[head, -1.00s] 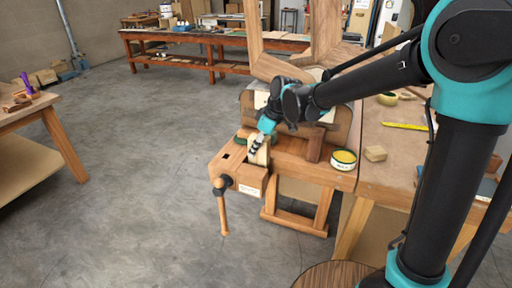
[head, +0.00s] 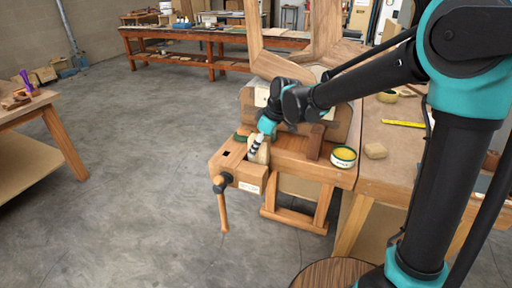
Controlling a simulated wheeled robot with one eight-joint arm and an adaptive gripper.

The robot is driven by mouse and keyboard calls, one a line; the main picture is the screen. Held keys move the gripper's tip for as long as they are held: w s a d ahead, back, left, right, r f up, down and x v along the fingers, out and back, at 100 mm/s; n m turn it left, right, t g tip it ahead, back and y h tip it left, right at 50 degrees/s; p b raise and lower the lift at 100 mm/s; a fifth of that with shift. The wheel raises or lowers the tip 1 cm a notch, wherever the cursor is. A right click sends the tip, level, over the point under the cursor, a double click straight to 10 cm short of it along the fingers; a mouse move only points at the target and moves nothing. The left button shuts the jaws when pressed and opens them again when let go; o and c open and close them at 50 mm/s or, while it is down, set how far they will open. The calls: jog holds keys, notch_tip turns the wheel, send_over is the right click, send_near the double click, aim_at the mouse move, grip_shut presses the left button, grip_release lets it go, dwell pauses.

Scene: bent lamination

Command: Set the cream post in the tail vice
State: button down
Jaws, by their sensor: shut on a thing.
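The cream post (head: 262,154) is a small pale block at the tail vice, in the middle of the head view. My gripper (head: 256,145) is shut on it from above and hides its upper part. The tail vice (head: 238,174) is a wooden jaw at the near left end of the bench, with a dark screw and a wooden handle (head: 223,212) hanging down. The post stands about upright at the vice's inner side. I cannot tell whether its foot is between the jaws or resting on top.
A curved wooden form (head: 330,115) stands behind. Grey floor (head: 130,170) is clear at left.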

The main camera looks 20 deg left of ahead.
aim_at(253, 136)
jog(key=shift+f, duration=0.4)
jog(key=c, duration=0.9)
grip_release()
jog(key=shift+o, duration=0.4)
jog(key=shift+o, duration=1.4)
jog(key=shift+r, duration=4)
jog(key=shift+s, duration=0.1)
